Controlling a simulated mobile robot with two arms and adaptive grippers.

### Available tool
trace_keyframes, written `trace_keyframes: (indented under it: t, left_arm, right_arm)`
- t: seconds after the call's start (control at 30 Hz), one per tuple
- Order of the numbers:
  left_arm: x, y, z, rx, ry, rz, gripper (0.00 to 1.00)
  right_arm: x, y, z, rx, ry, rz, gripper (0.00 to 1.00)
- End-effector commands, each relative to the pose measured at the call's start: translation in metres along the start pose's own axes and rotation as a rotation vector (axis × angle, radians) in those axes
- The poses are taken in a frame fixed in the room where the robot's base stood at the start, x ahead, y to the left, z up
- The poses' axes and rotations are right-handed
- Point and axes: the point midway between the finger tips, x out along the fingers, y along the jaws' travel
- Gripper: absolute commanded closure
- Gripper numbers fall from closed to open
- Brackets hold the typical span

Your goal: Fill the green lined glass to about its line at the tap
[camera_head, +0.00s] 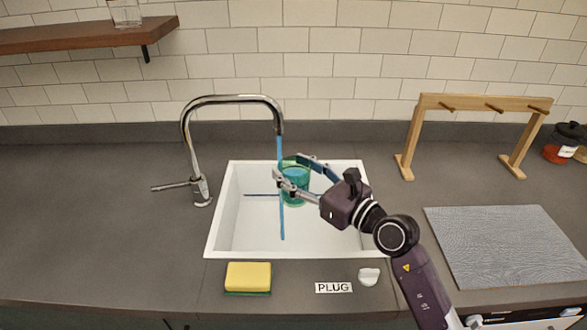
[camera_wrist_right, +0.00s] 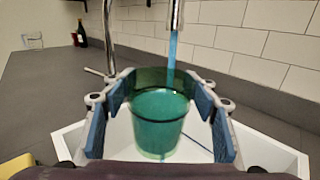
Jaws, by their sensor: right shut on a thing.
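The green glass (camera_head: 294,190) is upright over the white sink, held by my right gripper (camera_head: 288,170). In the right wrist view the gripper's blue-padded fingers (camera_wrist_right: 152,105) are shut on the glass (camera_wrist_right: 158,135) from both sides. The glass holds blue-green water, its surface close to the dark line around the glass. The chrome tap (camera_head: 235,99) runs a blue stream (camera_head: 280,148). In the right wrist view the stream (camera_wrist_right: 172,50) comes down at the glass's far rim; whether all of it enters is unclear. My left gripper is not in view.
The white sink (camera_head: 225,225) surrounds the space below the glass, with blue lines on its floor. A yellow sponge (camera_head: 248,275), a PLUG label (camera_head: 333,287) and a white plug (camera_head: 369,277) lie in front. A wooden rack (camera_head: 484,103) and grey mat (camera_head: 505,245) are right.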

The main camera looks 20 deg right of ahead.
Motion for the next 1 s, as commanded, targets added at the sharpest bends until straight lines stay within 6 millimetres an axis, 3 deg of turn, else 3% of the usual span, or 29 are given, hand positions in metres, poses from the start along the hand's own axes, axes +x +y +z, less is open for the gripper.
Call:
trace_keyframes:
  t: [0.37,1.0]
  left_arm:
    - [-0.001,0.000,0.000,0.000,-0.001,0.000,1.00]
    - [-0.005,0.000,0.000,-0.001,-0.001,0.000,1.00]
  right_arm:
    - [-0.003,0.001,0.002,-0.001,-0.004,-0.001,1.00]
    - [-0.047,0.012,0.002,-0.001,-0.004,0.000,1.00]
